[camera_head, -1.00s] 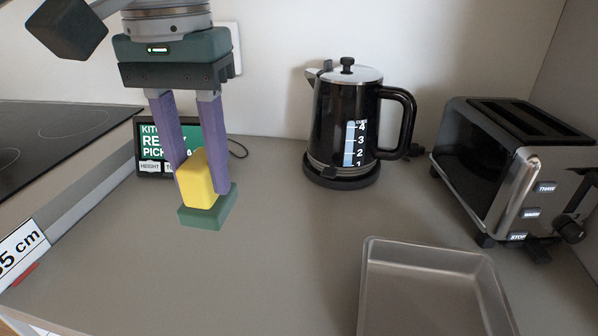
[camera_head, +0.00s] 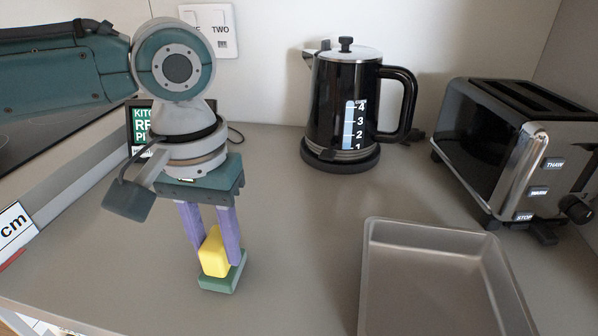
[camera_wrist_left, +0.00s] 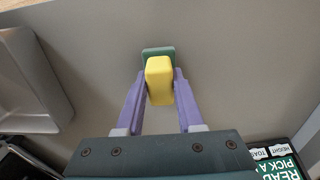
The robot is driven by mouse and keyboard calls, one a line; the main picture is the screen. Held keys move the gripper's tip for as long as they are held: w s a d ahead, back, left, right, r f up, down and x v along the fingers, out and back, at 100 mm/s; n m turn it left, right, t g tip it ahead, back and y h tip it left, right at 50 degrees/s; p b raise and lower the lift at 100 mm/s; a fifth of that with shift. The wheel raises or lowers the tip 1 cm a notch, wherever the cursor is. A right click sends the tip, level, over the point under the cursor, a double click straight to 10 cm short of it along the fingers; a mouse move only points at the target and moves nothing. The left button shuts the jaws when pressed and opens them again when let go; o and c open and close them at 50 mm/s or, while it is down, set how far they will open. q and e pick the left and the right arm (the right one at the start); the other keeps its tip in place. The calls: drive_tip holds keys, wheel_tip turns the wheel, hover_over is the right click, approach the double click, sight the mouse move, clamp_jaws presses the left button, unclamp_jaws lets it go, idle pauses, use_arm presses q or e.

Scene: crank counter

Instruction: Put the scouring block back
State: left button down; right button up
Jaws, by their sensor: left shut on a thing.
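The scouring block (camera_head: 214,254) has a yellow body and a green pad at its lower end. My left gripper (camera_head: 222,249) is shut on the yellow part, with a purple finger on either side and the green pad hanging below the fingertips. In the left wrist view the yellow block (camera_wrist_left: 159,80) sits between the two fingers, with the green pad beyond it. The block is over the front left part of the counter; whether the pad touches the counter I cannot tell. My right gripper is not in view.
A grey metal tray (camera_head: 374,275) lies on the counter to the right of the block. A black kettle (camera_head: 335,100) and a toaster (camera_head: 470,135) stand further back. A small sign (camera_head: 139,128) is partly hidden behind my left arm. Bare counter (camera_head: 300,230) lies between block and tray.

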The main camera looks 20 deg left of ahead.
sight(215, 241)
use_arm(q)
drive_tip(key=shift+f, duration=0.1)
drive_tip(key=c, duration=0.5)
unclamp_jaws()
drive_tip(key=shift+c, duration=0.2)
wheel_tip(215, 241, up, 12)
drive_tip(key=p, duration=0.3)
drive_tip(key=s+d+f+m+t+h, duration=0.25)
drive_tip(key=s+d+f+m, duration=0.25)
drive_tip(key=s+d+f, duration=0.4)
drive_tip(key=s+a+t+y, duration=0.1)
drive_tip(key=s+a+y, duration=0.1)
drive_tip(key=s+a, duration=0.4)
drive_tip(key=shift+s+r, duration=0.25)
drive_tip(key=shift+s, duration=0.1)
